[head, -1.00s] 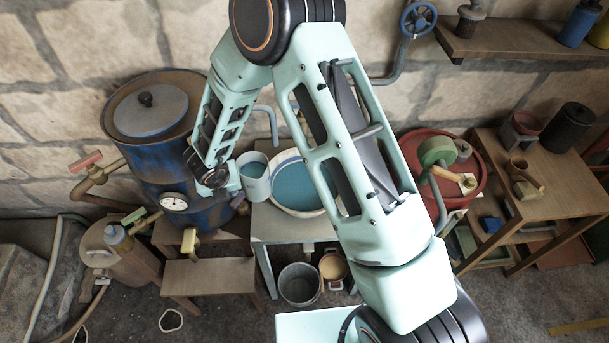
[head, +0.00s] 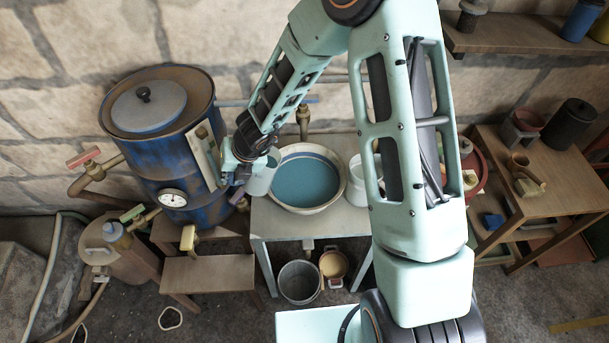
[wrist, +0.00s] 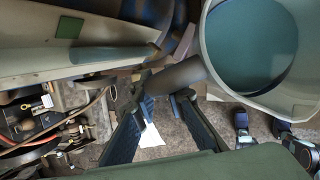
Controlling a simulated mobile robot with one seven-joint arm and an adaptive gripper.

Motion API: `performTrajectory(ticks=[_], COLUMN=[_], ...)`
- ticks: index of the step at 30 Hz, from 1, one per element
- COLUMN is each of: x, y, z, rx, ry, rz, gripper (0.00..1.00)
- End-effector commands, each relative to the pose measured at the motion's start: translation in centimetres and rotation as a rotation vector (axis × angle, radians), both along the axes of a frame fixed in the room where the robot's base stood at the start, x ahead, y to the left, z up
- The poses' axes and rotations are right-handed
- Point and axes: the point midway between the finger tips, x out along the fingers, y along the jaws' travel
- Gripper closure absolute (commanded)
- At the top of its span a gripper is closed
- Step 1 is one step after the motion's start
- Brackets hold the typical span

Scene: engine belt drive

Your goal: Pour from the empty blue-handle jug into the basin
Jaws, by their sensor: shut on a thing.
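The pale grey jug (head: 262,176) is in my gripper (head: 238,172), held at the left edge of the basin in the head view. In the wrist view, the jug (wrist: 206,50) is at the upper right, with a flat teal surface inside that looks like liquid. The fingers (wrist: 165,115) are around its dark grey handle (wrist: 178,76). The round cream basin (head: 322,210) stands on a small table and holds teal liquid. The jug's tilt and its height over the basin's rim are hard to tell.
A blue drum (head: 150,165) with a gauge stands close left of my gripper. A tap (head: 303,122) is behind the basin. A white pot (head: 360,185) is right of it, partly behind my arm. A grey bucket (head: 299,284) is on the floor below.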

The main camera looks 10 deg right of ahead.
Motion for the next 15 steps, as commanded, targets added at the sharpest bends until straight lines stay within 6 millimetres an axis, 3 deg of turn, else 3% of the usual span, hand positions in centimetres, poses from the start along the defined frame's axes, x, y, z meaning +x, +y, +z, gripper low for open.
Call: performTrajectory(ticks=[7,15], x=[0.6,0.6], y=[-1.3,-1.4], z=[0.7,1.3], rx=[0.116,0.152], ry=[0.041,0.052], rz=[-0.005,0.001], gripper=[1.00,1.00])
